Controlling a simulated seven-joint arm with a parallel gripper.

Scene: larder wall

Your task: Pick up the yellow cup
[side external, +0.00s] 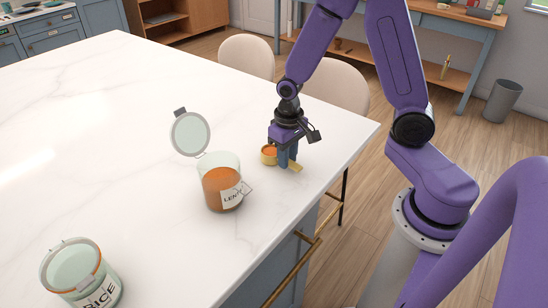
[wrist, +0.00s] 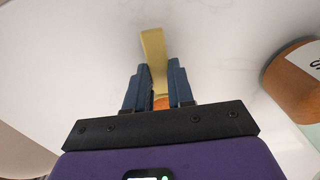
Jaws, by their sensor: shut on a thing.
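The yellow cup (side external: 268,155) is a small scoop with a flat yellow handle and orange contents. It is upright at the white counter, right of the lentil jar. My gripper (side external: 287,163) points down with its blue fingers on either side of the handle, shut on it. In the wrist view the handle (wrist: 153,48) runs up between the fingertips (wrist: 155,78), and a bit of the orange contents shows between the fingers. The rest of the cup is hidden there. I cannot tell whether the cup touches the counter.
A glass jar of orange lentils (side external: 220,187) with its lid raised stands close left of the cup. A rice jar (side external: 90,275) stands at the front left. The counter's right edge (side external: 350,160) is near, with chairs beyond. The left and back of the counter are clear.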

